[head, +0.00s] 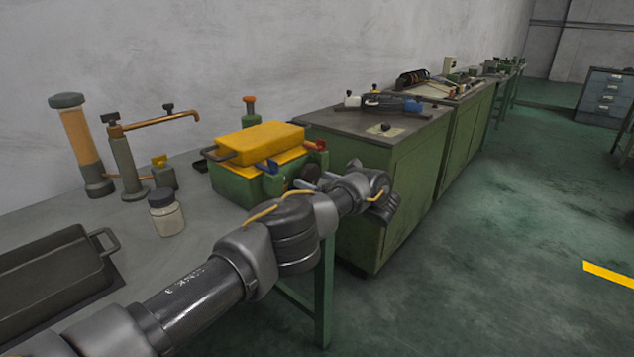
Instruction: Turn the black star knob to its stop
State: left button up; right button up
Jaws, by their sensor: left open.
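A green machine box (231,184) with a yellow cover (262,143) stands on the grey bench. A dark round part (309,172) on its right side looks like the black star knob; its star shape cannot be made out. My left arm reaches across from the lower left, and its wrist bends back toward the box. My left gripper (311,182) is open, its grey fingers close to the dark knob and partly hidden by my arm. Whether they touch it cannot be told. My right gripper is out of view.
A jar (166,212), an orange cylinder (82,146) and a black tray (50,280) stand to the left.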

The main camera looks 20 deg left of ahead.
pick_arm(q)
jog(key=c, duration=1)
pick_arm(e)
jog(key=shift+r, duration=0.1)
pick_arm(q)
jog(key=shift+m, duration=0.3)
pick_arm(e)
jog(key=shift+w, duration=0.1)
pick_arm(q)
jog(key=shift+p, duration=0.35)
jog(key=shift+m, duration=0.5)
jog(key=shift+s+m+p, duration=0.1)
jog(key=shift+m+p, duration=0.3)
jog(key=shift+m, duration=1.1)
jog(key=shift+m+p, duration=0.3)
jog(key=shift+m, duration=0.9)
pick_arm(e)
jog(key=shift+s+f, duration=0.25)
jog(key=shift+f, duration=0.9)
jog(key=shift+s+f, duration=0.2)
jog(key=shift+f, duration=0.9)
